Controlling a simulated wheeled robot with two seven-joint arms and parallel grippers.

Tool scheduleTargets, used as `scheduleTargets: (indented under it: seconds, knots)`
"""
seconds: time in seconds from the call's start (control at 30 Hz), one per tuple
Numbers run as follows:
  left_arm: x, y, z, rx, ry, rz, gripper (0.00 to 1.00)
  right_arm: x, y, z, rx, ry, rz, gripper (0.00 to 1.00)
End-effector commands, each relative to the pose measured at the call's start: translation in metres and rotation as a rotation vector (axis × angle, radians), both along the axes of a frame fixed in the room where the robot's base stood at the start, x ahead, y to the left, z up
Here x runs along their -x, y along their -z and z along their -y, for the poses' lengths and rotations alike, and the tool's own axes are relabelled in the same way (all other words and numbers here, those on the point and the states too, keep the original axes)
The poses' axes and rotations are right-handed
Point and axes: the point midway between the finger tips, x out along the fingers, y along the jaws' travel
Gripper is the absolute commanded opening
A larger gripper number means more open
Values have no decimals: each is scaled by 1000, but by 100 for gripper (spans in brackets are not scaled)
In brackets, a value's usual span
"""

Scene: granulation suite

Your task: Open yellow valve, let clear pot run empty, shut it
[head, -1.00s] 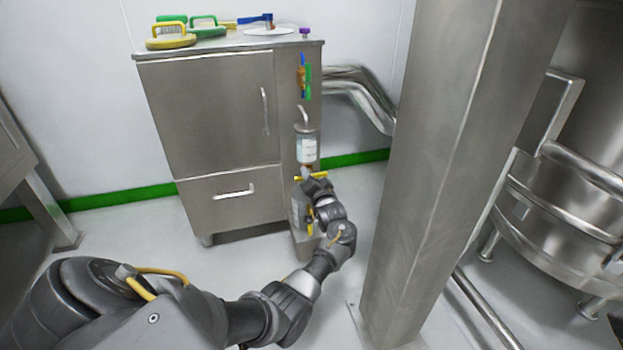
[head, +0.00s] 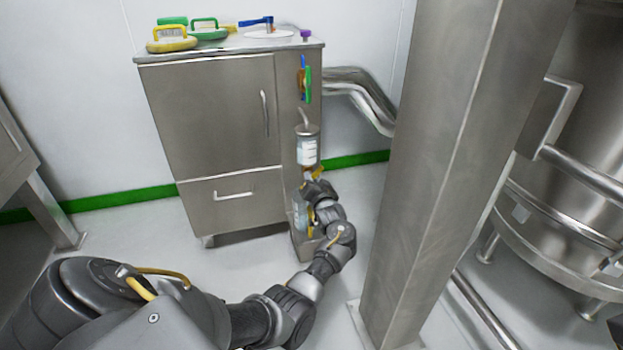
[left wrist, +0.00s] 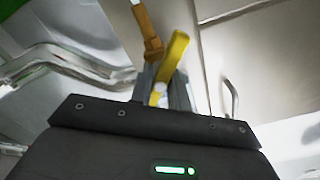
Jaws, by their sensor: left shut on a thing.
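The clear pot (head: 307,148), with a white label, hangs on the narrow side of the steel cabinet. The yellow valve handle (head: 318,173) is just below it and now looks tilted. My left gripper (head: 315,185) is at the handle. In the left wrist view the yellow handle (left wrist: 175,58) runs between the fingertips of my left gripper (left wrist: 165,88), which is shut on it. An orange-brown part (left wrist: 146,30) lies beside the handle. A clear vessel (head: 299,212) below is partly hidden by my arm. The liquid level in the pot is too small to tell. My right gripper is not in view.
Green and blue parts (head: 304,80) are above the pot. A steel column (head: 440,150) stands close to the right of my left arm. Pipes (head: 360,95) run behind.

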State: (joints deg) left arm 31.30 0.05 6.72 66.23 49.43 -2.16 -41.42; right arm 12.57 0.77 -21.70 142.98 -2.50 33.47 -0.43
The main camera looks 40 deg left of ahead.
Motion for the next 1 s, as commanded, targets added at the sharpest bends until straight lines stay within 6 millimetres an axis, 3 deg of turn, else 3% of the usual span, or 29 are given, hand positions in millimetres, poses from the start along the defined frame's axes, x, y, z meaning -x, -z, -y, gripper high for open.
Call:
scheduleTargets:
  seconds: [1.0]
  knots:
    - [-2, 0, 3, 547, 4, 782, 0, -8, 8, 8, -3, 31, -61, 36]
